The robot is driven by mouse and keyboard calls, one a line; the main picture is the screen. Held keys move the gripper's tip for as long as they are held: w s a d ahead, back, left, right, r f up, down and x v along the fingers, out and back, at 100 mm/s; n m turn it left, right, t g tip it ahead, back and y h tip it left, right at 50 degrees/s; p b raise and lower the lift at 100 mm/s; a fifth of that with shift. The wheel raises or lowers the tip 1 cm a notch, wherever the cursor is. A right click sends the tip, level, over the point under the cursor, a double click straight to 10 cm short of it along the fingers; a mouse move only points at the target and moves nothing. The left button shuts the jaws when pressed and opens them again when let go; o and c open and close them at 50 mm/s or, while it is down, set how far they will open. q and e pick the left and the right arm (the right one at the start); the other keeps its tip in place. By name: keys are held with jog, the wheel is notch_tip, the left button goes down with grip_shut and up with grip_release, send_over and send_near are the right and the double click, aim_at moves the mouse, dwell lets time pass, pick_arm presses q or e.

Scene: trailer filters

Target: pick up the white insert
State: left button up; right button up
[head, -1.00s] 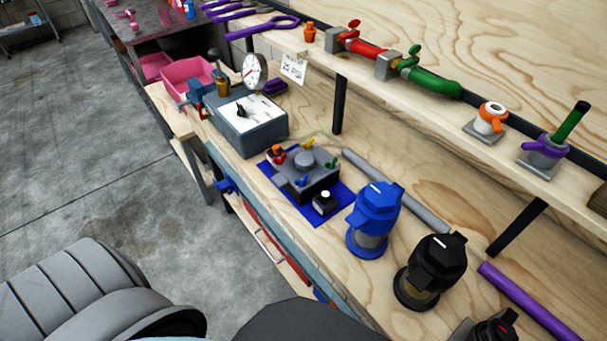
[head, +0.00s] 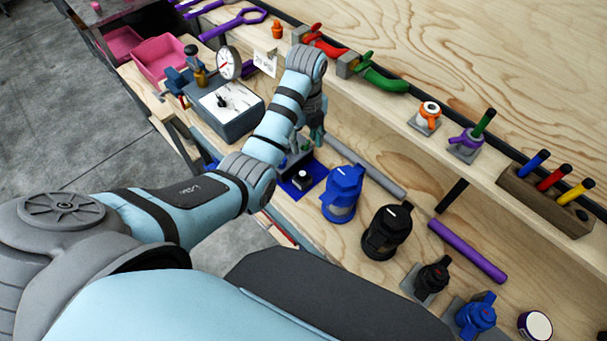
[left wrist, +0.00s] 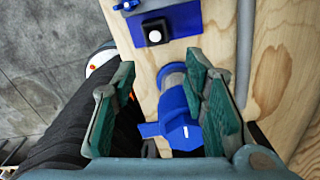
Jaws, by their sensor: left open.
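I cannot clearly tell which thing is the white insert. A small white piece in an orange collar (head: 429,111) stands on a grey plate on the shelf, and a white-topped round jar (head: 535,325) stands at the lower right. My left gripper (head: 317,135) points down over the bench, partly hiding the grey valve block on the blue mat. In the left wrist view my left gripper (left wrist: 160,75) is open and empty. The blue-capped filter (left wrist: 180,125) shows below, between the fingers, with no visible contact. My right gripper is not in view.
The blue-capped filter (head: 342,190) and a black-capped filter (head: 387,230) stand on the bench. A grey rod (head: 365,168) and a purple rod (head: 467,250) lie there. The gauge box (head: 228,110) stands to the left. The shelf (head: 385,105) runs along the back.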

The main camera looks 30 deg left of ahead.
aim_at(302, 174)
pick_arm(q)
jog(key=f+b, duration=0.1)
jog(key=f, duration=0.8)
jog(key=f+b, duration=0.1)
jog(key=f, duration=0.4)
jog(key=shift+s+a+b, duration=0.3)
jog(key=shift+s, duration=0.05)
grip_shut()
